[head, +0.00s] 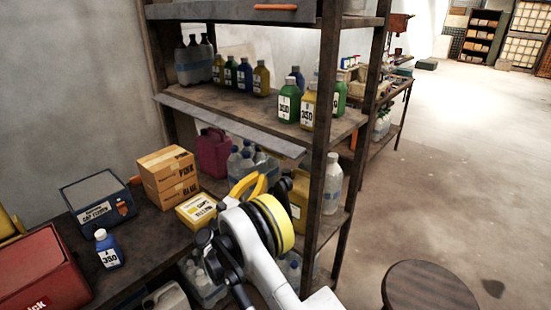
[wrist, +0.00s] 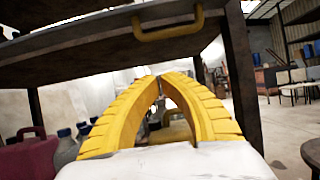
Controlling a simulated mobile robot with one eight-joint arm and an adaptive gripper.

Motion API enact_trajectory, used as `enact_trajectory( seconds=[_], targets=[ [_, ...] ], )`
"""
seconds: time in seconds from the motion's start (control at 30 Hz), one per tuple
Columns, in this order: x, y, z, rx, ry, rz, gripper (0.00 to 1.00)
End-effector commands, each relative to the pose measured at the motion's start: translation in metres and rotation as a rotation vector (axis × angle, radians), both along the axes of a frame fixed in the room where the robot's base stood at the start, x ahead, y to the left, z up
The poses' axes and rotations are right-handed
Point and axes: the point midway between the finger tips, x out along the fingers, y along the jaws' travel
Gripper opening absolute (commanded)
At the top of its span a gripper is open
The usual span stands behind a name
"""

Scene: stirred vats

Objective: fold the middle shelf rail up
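The middle shelf rail (head: 225,125) is a long grey strip along the front of the middle shelf, hanging down and slanting outward from its edge. In the wrist view the rail (wrist: 90,45) spans the top of the picture, with a yellow bar handle (wrist: 170,32) near its right end. My yellow gripper (head: 248,184) is below the rail's right part in the head view. In the wrist view my gripper (wrist: 161,79) has its fingertips together with nothing seen between them, below the handle and apart from it.
The middle shelf (head: 240,102) carries several bottles. A right front post (head: 322,150) stands close to my arm. Boxes (head: 168,175), a blue bottle (head: 108,250) and a red case (head: 40,275) sit on the lower surface. A round stool (head: 428,287) is at right; floor beyond is clear.

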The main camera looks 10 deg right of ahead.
Motion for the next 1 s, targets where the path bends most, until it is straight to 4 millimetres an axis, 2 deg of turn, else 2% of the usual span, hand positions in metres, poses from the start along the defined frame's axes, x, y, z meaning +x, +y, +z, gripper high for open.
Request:
enact_trajectory(
  seconds=[0.17, 0.53, 0.6, 0.73, 1.0],
  targets=[
    [0.011, -0.017, 0.008, -0.002, 0.000, -0.004, 0.00],
    [0.052, -0.073, 0.042, 0.000, 0.000, -0.002, 0.00],
    [0.045, -0.061, 0.047, 0.001, -0.001, 0.004, 0.00],
    [0.036, -0.049, 0.054, 0.001, 0.000, 0.001, 0.00],
    [0.030, -0.042, 0.061, 0.002, 0.000, 0.000, 0.00]
  ],
)
